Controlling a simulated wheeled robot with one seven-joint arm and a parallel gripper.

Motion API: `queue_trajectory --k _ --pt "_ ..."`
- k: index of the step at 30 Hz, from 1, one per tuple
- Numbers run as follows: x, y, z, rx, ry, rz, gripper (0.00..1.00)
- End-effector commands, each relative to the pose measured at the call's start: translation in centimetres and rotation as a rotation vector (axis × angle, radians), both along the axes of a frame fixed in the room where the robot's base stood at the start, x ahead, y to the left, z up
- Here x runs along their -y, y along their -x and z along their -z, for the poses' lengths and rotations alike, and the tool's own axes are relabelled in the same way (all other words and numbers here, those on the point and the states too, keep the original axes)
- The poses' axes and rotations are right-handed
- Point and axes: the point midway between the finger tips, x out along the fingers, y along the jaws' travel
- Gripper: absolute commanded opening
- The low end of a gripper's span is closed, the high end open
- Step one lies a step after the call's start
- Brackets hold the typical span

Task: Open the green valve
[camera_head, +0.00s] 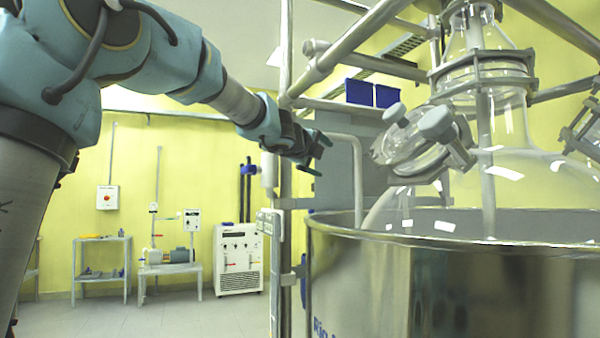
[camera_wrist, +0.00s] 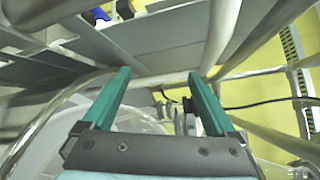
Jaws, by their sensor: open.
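My gripper (camera_head: 318,152) is at the end of my outstretched arm, near the upright frame tubes and left of the glass vessel in the head view. In the wrist view my gripper (camera_wrist: 158,76) shows two teal fingers spread wide apart, with nothing held between them. I cannot make out a green valve in either view; it may be hidden or out of frame. Small grey fittings (camera_wrist: 178,118) show beyond and between the fingers, too small to tell what they are.
A steel bath (camera_head: 450,285) with a large glass vessel (camera_head: 520,185) fills the right. An upright metal tube (camera_head: 286,200) and a bent pipe (camera_head: 357,175) stand close to my gripper. Blue bins (camera_head: 373,94) sit behind.

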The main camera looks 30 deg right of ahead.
Motion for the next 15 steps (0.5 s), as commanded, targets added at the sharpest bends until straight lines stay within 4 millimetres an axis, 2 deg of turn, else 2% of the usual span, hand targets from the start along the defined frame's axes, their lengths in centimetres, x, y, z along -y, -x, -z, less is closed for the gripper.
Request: queue_trajectory --k 9,15 --pt "-3.2 0.0 2.7 -0.196 0.074 -0.145 0.92" --pt "-4.1 0.0 3.5 -0.245 0.095 -0.184 0.92"
